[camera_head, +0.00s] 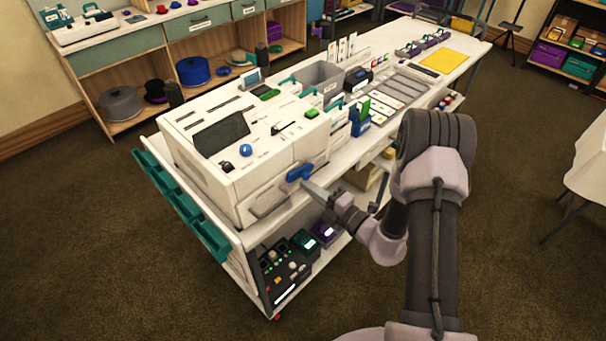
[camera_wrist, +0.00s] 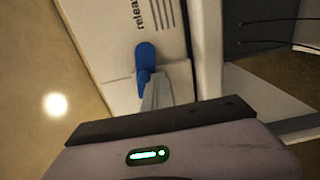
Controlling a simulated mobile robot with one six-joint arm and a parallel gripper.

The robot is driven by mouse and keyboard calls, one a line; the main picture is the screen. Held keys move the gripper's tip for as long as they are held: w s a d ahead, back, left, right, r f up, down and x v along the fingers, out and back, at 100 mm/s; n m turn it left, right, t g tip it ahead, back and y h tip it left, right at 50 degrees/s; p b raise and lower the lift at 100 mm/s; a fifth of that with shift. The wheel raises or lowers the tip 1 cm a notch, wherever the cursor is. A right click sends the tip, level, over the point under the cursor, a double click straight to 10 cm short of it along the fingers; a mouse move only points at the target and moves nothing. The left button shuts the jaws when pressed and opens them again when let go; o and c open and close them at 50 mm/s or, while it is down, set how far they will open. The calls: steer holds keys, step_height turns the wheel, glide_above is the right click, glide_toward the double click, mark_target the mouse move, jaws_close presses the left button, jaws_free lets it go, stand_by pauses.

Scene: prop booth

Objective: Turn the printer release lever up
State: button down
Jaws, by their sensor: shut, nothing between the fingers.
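The printer (camera_head: 235,155) is a large white box at the near left end of a white cart. Its blue release lever (camera_head: 300,173) sticks out low on its front right side. In the wrist view the blue lever (camera_wrist: 146,60) shows beside the printed word "release" on a white panel. My gripper (camera_head: 309,186) is shut, with nothing between its fingers. Its fingertips are at the lever's near end. In the wrist view my gripper (camera_wrist: 154,80) overlaps the lever's lower end; whether it touches cannot be told. The lever's pivot is not clearly seen.
A grey tray (camera_head: 318,76), card holders and a yellow sheet (camera_head: 445,62) cover the cart top behind the printer. Teal bins (camera_head: 180,203) hang on the cart's left end. Dark devices (camera_head: 285,270) stand on the lower shelf. The carpet around the cart is clear.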

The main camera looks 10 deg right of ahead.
mark_target(301, 169)
steer(key=shift+a+r, duration=0.1)
steer(key=shift+r, duration=0.3)
steer(key=shift+r+p, duration=0.5)
steer(key=shift+p, duration=0.25)
steer(key=shift+r+p, duration=0.55)
steer(key=shift+p, duration=0.05)
steer(key=shift+w+d+r+p, duration=0.15)
steer(key=shift+d+r+p, duration=0.15)
steer(key=shift+r+p, duration=0.2)
